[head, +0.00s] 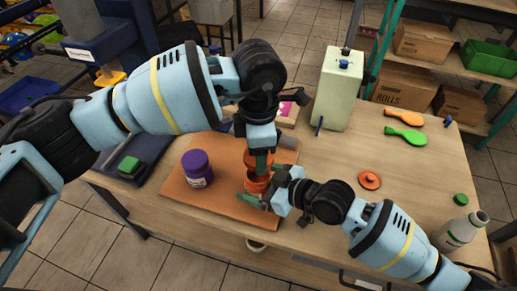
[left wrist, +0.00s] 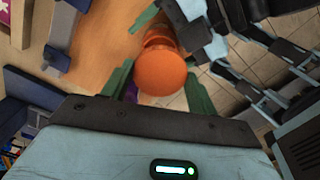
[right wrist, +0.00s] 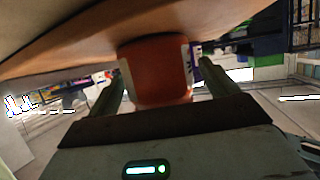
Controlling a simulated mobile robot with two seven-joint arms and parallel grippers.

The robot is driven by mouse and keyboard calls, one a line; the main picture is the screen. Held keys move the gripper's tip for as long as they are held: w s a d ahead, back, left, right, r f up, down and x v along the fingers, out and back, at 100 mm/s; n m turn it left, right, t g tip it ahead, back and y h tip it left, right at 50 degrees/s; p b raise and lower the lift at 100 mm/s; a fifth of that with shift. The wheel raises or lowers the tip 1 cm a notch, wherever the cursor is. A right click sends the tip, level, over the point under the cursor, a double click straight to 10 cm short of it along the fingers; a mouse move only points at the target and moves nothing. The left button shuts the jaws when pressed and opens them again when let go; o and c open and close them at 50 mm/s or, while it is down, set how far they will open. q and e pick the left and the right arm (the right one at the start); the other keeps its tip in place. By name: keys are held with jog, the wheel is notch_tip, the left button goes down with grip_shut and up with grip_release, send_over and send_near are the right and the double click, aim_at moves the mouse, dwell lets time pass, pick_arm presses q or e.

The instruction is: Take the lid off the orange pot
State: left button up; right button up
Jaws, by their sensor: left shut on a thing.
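The orange pot (head: 256,184) stands upright on the brown board, with its round orange lid (left wrist: 162,74) at its top. My left gripper (head: 260,160) reaches down from above, its green fingers on both sides of the lid and shut on it. I cannot tell whether a gap separates lid and pot. My right gripper (head: 262,188) is low at the pot, its fingers on either side of the body. The pot fills most of the space between them in the right wrist view (right wrist: 156,72), with some room by one finger, so it looks open.
A purple jar (head: 197,168) stands left of the pot on the brown board (head: 230,219).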

jog(key=v, duration=1.2)
pick_arm(q)
jog(key=shift+f, duration=0.1)
pick_arm(e)
jog(key=shift+r, duration=0.1)
